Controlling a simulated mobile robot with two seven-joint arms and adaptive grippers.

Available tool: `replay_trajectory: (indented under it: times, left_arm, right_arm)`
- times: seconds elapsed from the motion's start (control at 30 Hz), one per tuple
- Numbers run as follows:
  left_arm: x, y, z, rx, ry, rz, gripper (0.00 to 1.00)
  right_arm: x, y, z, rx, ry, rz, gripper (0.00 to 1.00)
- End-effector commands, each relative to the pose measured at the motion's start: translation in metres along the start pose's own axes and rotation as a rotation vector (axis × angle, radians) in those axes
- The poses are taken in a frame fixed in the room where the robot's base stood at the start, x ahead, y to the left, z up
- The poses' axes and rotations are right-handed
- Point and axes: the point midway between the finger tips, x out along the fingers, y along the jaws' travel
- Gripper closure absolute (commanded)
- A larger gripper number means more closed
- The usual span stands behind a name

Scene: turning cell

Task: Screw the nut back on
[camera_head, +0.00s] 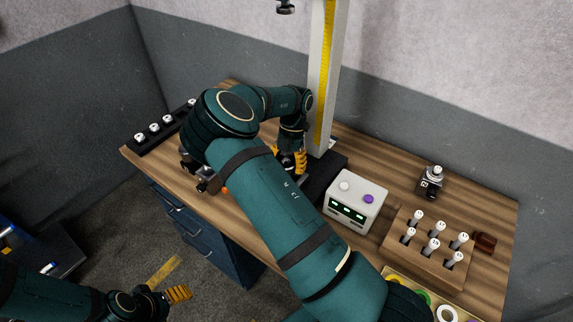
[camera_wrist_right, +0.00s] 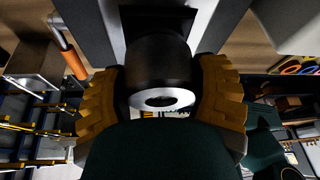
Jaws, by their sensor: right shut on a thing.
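My right arm reaches across the bench, and its gripper (camera_head: 291,160) is low beside the tall column. In the right wrist view the yellow fingers of this gripper (camera_wrist_right: 161,92) are on both sides of a dark round part (camera_wrist_right: 157,62) with a pale ring on its end, and are shut on it. It looks like the nut, but its thread and what lies behind it are hidden. In the head view the arm and gripper hide this part. My left gripper (camera_head: 178,293) is at the lower left, away from the bench; its finger gap is unclear.
The column (camera_head: 324,80) with a yellow scale stands close to my right gripper. A white box (camera_head: 357,202) with green displays and a wooden rack (camera_head: 430,250) of several white-topped pieces are to the right. A black strip (camera_head: 163,134) with white-topped pieces lies at the left.

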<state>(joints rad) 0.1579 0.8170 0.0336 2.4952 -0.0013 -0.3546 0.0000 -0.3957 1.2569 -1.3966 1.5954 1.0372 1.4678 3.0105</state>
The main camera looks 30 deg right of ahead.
Motion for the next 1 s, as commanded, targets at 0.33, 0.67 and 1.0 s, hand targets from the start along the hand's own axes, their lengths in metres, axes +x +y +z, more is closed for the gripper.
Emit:
replay_trajectory:
  times: [0.33, 0.67, 1.0]
  left_arm:
    - [0.000, 0.000, 0.000, 0.000, 0.000, 0.000, 0.32]
    - [0.000, 0.000, 0.000, 0.000, 0.000, 0.000, 0.32]
    - [0.000, 0.000, 0.000, 0.000, 0.000, 0.000, 0.32]
  right_arm:
    - [0.001, 0.001, -0.002, -0.004, 0.007, 0.001, 0.00]
    - [-0.029, 0.002, -0.014, -0.006, 0.002, 0.001, 0.00]
    - [-0.081, 0.003, -0.037, -0.007, 0.005, 0.000, 0.00]
